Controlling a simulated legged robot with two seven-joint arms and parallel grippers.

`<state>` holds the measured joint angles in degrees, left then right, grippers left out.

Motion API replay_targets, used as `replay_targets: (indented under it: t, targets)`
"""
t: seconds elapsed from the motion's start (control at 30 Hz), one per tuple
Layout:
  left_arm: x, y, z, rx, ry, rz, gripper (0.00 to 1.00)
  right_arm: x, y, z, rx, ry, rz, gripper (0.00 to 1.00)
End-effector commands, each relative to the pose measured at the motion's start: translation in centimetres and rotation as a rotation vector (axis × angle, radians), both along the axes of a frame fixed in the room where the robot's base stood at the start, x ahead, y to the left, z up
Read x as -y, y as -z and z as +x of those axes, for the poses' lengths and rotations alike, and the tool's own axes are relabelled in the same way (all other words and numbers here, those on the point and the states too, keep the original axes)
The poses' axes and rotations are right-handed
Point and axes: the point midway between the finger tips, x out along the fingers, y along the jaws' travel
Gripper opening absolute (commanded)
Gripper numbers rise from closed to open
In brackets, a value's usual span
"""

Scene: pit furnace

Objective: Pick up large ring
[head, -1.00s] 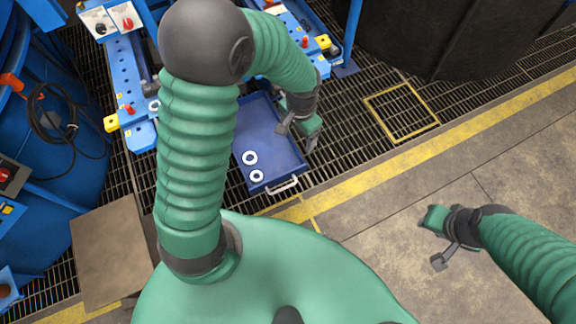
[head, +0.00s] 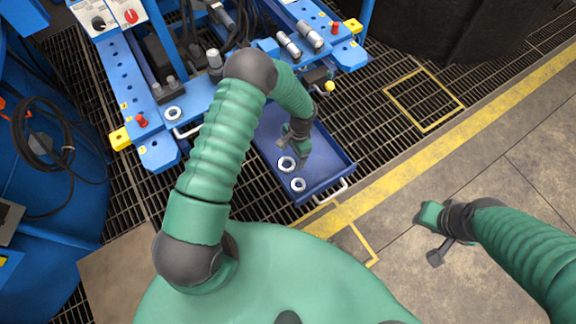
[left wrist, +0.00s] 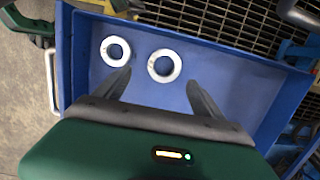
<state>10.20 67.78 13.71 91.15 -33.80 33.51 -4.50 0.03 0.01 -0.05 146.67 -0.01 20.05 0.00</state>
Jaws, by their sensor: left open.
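Two pale metal rings lie flat, apart, in the blue tray (head: 262,150). The ring nearer my left gripper (head: 286,164) looks slightly larger; it also shows in the left wrist view (left wrist: 164,65). The other ring (head: 298,184) lies nearer the tray's handle, and at upper left in the left wrist view (left wrist: 116,51). My left gripper (left wrist: 158,79) is open above the tray, its fingertips pointing toward the larger-looking ring, with nothing between them.
The tray has raised walls and a pale handle (head: 331,192). A third ring (head: 173,113) sits on the blue fixture (head: 121,81) behind left, whose rails and fittings stand around the tray's far end. Dark grating surrounds the tray; the concrete floor at right is clear.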

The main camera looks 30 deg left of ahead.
Motion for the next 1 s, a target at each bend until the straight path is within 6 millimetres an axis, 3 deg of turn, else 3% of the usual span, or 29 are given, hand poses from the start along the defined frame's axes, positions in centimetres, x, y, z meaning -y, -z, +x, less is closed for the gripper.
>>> replay_targets:
  t: [0.23, 0.5, 1.0]
  targets:
    - [-1.0, 4.7, -0.8, -0.003, -0.005, -0.009, 0.79, -0.1, 2.2, 0.0, 0.0, -0.001, 0.0, 0.32]
    - [-0.8, 4.9, -0.9, -0.004, -0.003, -0.004, 0.77, -0.1, 2.0, 0.0, 0.0, -0.001, 0.0, 0.32]
    - [-0.9, 4.8, -0.8, -0.002, -0.003, -0.005, 0.12, -0.1, 2.0, 0.0, 0.0, -0.001, 0.0, 0.32]
